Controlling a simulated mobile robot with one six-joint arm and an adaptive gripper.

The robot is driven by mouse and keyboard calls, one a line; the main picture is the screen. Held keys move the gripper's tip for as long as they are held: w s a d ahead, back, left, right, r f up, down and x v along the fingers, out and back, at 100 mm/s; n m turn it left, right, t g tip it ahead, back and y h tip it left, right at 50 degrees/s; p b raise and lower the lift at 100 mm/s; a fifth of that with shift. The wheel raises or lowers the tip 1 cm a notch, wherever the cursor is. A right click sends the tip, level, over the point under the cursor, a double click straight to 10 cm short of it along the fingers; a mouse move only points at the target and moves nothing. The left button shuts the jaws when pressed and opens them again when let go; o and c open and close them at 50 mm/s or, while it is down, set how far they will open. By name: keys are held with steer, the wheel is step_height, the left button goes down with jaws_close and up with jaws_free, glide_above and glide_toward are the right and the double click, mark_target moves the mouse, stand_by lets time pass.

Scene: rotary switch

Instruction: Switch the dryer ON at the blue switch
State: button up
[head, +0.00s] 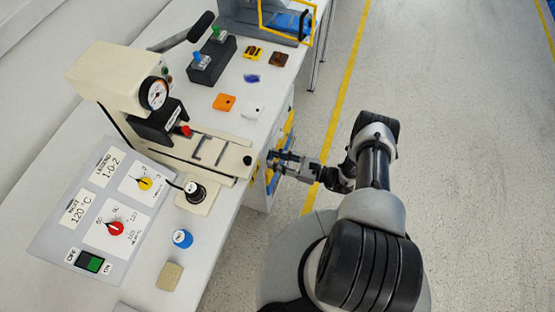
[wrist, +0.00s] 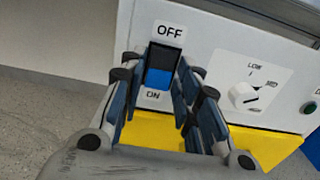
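The blue switch (wrist: 160,68) is a rocker on a white upright panel (wrist: 215,60) in the wrist view. Its upper part is dark and its lower part is bright blue. An OFF label (wrist: 169,32) is above it and an ON label (wrist: 153,95) below. My gripper (wrist: 157,82) is open and empty, with one finger on each side of the switch; whether they touch the panel I cannot tell. In the head view my gripper (head: 279,160) is low beside the bench's right side; the switch is not clearly visible there.
A white knob (wrist: 243,96) marked LOW and a dark green button (wrist: 309,108) are right of the switch, above a yellow band (wrist: 262,142). The bench carries a press (head: 120,78) and a grey control panel (head: 75,225) with a separate green switch (head: 90,262). Floor (head: 465,170) at right is clear.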

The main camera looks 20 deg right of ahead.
jaws_close()
steer(key=shift+f+t+y, duration=0.2)
steer(key=shift+t+y, duration=0.1)
steer(key=shift+y, duration=0.1)
steer(key=shift+o, duration=2.1)
jaws_free()
steer(key=v, duration=1.2)
